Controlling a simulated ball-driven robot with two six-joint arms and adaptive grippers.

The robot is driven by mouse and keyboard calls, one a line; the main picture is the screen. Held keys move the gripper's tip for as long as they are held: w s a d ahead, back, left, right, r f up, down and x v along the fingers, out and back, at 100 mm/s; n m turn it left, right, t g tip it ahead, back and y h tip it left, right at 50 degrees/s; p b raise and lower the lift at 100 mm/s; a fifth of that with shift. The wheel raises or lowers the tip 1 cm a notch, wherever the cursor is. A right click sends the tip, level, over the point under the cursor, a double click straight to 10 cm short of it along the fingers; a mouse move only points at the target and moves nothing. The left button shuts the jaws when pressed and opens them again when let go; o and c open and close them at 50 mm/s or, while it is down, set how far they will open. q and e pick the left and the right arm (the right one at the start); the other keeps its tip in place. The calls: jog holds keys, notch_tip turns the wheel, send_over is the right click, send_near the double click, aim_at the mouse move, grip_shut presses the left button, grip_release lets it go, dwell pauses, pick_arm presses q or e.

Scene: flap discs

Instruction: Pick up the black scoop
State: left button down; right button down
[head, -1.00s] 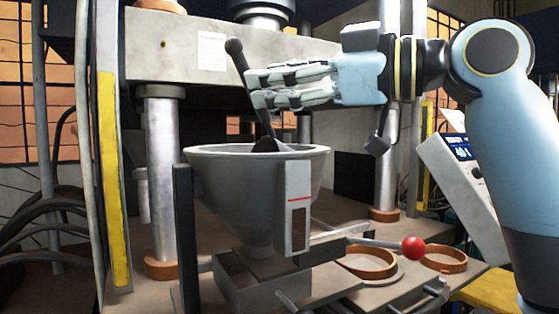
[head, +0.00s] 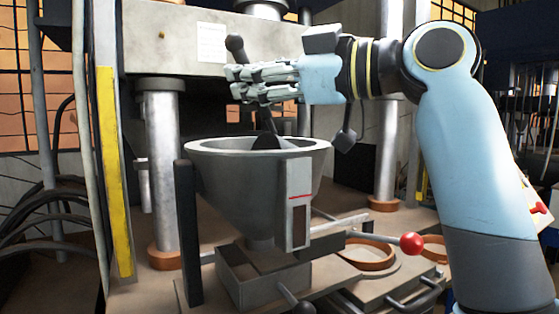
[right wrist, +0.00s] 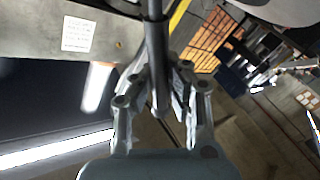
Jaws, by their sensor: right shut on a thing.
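The black scoop (head: 268,123) stands tilted in the grey hopper (head: 210,148), its knobbed handle rising above the rim and its dark bowl low in the hopper's mouth. My right gripper (head: 236,83) comes in from the right and is shut on the scoop's handle, above the hopper. In the right wrist view the handle (right wrist: 155,60) runs up between the fingers of my right gripper (right wrist: 157,85). The gripper's fingers cover part of the handle in the head view. My left gripper is not in view.
A red-knobbed lever (head: 411,243) sticks out right of the hopper. A black post (head: 187,235) stands at the hopper's left. Steel columns (head: 163,170) and a press beam (head: 180,50) stand behind.

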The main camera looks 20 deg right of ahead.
dwell(0.8)
notch_tip(320, 180, up, 10)
jog(key=shift+r+b, duration=0.1)
jog(key=shift+b, duration=0.45)
jog(key=c, duration=2)
grip_release()
jog(key=shift+c, duration=0.2)
grip_shut()
